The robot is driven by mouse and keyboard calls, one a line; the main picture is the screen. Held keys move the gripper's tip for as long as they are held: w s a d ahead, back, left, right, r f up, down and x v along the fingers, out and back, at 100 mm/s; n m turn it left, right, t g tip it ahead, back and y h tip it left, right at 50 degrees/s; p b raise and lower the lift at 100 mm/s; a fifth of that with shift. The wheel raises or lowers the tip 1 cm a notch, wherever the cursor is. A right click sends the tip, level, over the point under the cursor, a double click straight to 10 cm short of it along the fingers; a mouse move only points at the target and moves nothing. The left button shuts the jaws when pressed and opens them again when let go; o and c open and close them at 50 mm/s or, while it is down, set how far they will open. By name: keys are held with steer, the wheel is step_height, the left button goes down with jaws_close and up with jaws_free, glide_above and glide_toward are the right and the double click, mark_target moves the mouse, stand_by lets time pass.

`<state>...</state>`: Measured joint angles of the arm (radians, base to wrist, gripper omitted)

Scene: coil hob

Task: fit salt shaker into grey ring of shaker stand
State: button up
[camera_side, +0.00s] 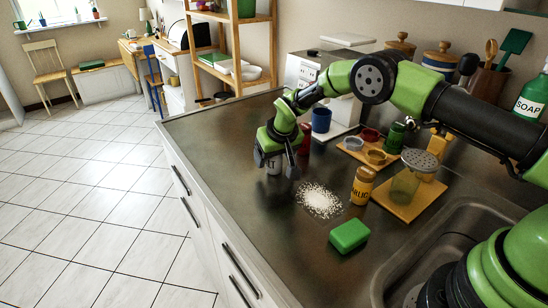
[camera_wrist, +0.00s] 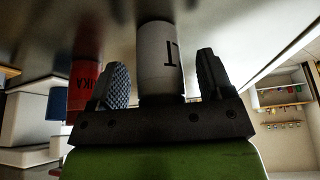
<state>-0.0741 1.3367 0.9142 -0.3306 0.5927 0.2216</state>
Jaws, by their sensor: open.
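The salt shaker (camera_wrist: 160,60) is white with dark letters, partly hidden, and stands between the two fingers of my gripper (camera_wrist: 160,85) in the wrist view. My gripper is open, with a gap on each side of the shaker. In the side view my gripper (camera_side: 280,152) points down over the salt shaker (camera_side: 273,167) near the counter's left edge. The shaker stand (camera_side: 350,152) is a tan tray further back right. It has a grey ring (camera_side: 354,143), a red ring (camera_side: 370,135) and a yellow ring (camera_side: 376,157). A green shaker (camera_side: 395,137) stands at its right end.
A red shaker (camera_side: 303,140) stands close behind my gripper, also in the wrist view (camera_wrist: 84,82).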

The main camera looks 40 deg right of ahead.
steer(key=shift+c, duration=0.5)
steer(key=c, duration=1)
steer(key=shift+o, duration=0.2)
steer(key=shift+r, duration=0.1)
